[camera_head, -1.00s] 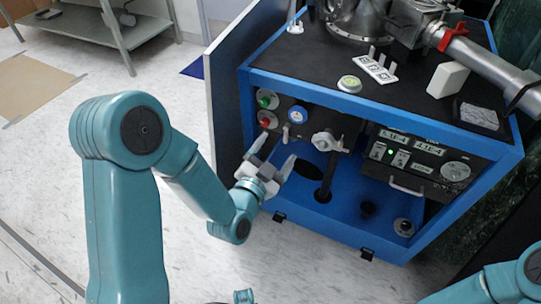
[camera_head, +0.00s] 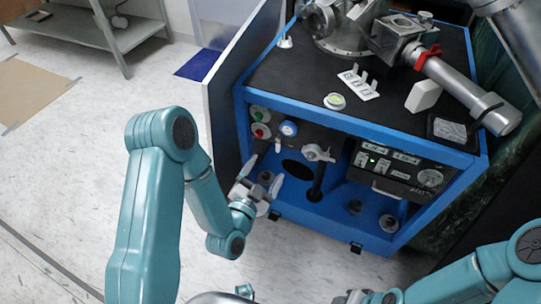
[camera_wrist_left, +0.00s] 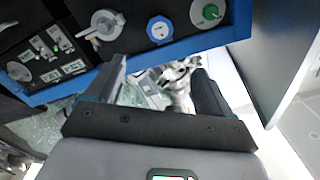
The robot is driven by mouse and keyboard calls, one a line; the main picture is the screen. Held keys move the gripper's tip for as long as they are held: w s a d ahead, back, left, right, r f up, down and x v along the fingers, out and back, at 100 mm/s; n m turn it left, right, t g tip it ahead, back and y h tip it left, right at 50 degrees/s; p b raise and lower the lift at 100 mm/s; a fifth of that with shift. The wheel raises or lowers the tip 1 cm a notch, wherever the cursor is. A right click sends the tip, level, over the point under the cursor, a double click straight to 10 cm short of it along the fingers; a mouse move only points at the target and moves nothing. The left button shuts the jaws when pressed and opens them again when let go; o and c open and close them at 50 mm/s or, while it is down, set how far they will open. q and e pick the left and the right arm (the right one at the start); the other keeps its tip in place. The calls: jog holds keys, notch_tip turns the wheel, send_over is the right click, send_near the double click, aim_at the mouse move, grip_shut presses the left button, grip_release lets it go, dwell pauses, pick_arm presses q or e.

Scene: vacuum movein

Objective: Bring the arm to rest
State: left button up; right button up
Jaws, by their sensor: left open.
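My left gripper (camera_head: 263,172) is open and empty, in front of the lower left part of the blue-framed vacuum cart (camera_head: 400,137). In the left wrist view its two dark fingers (camera_wrist_left: 160,78) are spread with nothing held between them. The cart's front panel carries a green button (camera_head: 259,113), a red button (camera_head: 261,131), a blue-rimmed gauge or knob (camera_head: 288,128) and a grey handle knob (camera_head: 318,153). The gripper appears apart from these. My right arm (camera_head: 480,275) enters at the lower right. Its gripper (camera_head: 350,297) is at the bottom edge, too cut off to read.
A white panel (camera_head: 232,90) stands along the cart's left side. Metal pump parts (camera_head: 350,28), a white block (camera_head: 423,96) and a small switch strip (camera_head: 358,84) are on the black top.

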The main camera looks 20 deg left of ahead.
pick_arm(q)
jog(key=s+d+f+n+g+h, duration=0.1)
jog(key=s+d+f+g, duration=0.15)
jog(key=f+g, duration=0.35)
jog(key=s+d+f+n+g+h, duration=0.1)
jog(key=s+d+f+n+g, duration=0.2)
jog(key=f, duration=0.4)
jog(key=s+d+f+n+g+h, duration=0.1)
jog(key=s+f+n+g, duration=0.1)
jog(key=s+f+g, duration=0.3)
jog(key=s+d+f+n+g, duration=0.1)
jog(key=s+g, duration=0.2)
jog(key=s, duration=0.5)
notch_tip(320, 180, up, 15)
jog(key=s+n+p, duration=0.1)
jog(key=p, duration=1.3)
jog(key=shift+s+g, duration=0.25)
jog(key=shift+g, duration=0.05)
jog(key=shift+a+f, duration=0.1)
